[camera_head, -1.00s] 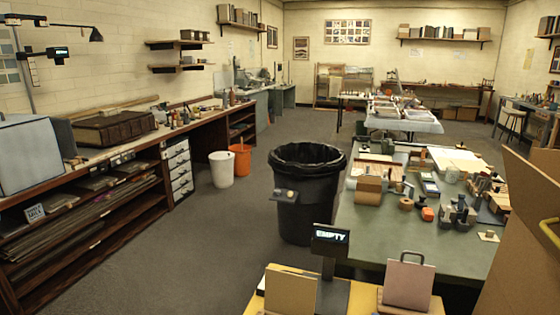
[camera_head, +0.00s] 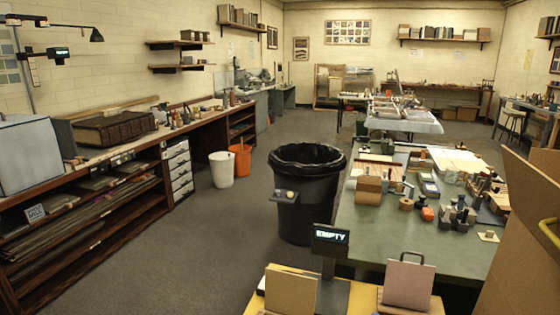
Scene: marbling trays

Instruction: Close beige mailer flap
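A tan upright panel (camera_head: 290,293) stands at the bottom edge of the view on a yellow surface. It looks like a raised mailer flap, but its lower part is cut off by the frame. A second upright panel (camera_head: 407,285), pinkish beige with a dark loop at its top, stands to its right. I cannot tell for certain which of the two belongs to the beige mailer. Neither of my grippers is in view.
A small display reading EMPTY (camera_head: 330,236) stands behind the panels. A black lined bin (camera_head: 300,215) is beyond it. A green table (camera_head: 375,236) holds several tools and blocks. Large cardboard panels (camera_head: 528,240) rise at the right edge. Open floor lies left of the bin.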

